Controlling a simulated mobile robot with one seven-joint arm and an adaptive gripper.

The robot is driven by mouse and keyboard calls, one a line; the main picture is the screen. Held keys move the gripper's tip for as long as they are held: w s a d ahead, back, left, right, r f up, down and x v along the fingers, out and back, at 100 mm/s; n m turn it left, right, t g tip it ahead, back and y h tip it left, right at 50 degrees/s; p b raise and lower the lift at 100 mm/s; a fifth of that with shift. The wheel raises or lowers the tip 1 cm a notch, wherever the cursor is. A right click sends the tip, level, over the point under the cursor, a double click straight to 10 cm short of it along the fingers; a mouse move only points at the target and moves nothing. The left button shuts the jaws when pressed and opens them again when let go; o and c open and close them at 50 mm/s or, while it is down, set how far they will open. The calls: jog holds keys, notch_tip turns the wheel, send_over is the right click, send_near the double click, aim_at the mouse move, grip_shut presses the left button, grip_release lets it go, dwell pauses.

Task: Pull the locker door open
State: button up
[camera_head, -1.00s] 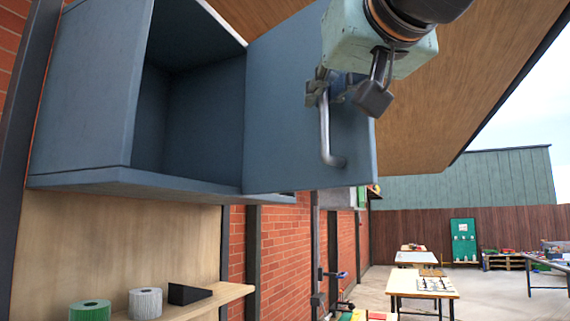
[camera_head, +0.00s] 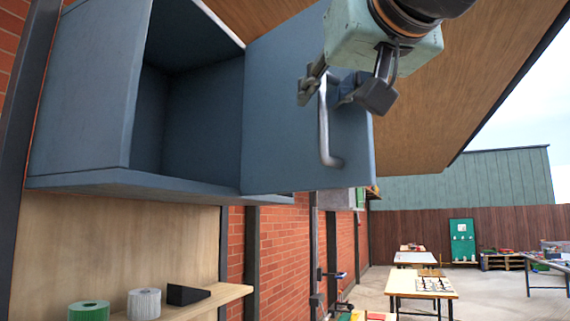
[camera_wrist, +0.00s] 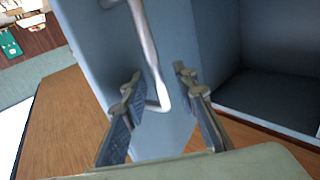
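The blue-grey locker (camera_head: 85,90) is mounted on the wall at the left, and its inside looks empty. Its door (camera_head: 275,110) stands wide open, swung out to the right. A bent metal handle (camera_head: 324,130) is on the door's face. My gripper (camera_head: 335,92) is at the upper part of the handle, with its fingers spread apart on either side. In the wrist view the two fingers (camera_wrist: 157,85) are apart, with the handle (camera_wrist: 150,55) passing between them and a gap on each side. The open locker interior (camera_wrist: 270,60) shows at the right there.
A wooden shelf (camera_head: 205,300) below the locker carries a green roll (camera_head: 88,311), a white roll (camera_head: 144,304) and a black wedge (camera_head: 187,294). A wooden roof (camera_head: 420,110) slopes overhead. Tables (camera_head: 420,284) stand far off on open paved ground.

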jog(key=v, duration=1.1)
jog(key=shift+s, duration=0.25)
jog(key=shift+w+d+f, duration=0.1)
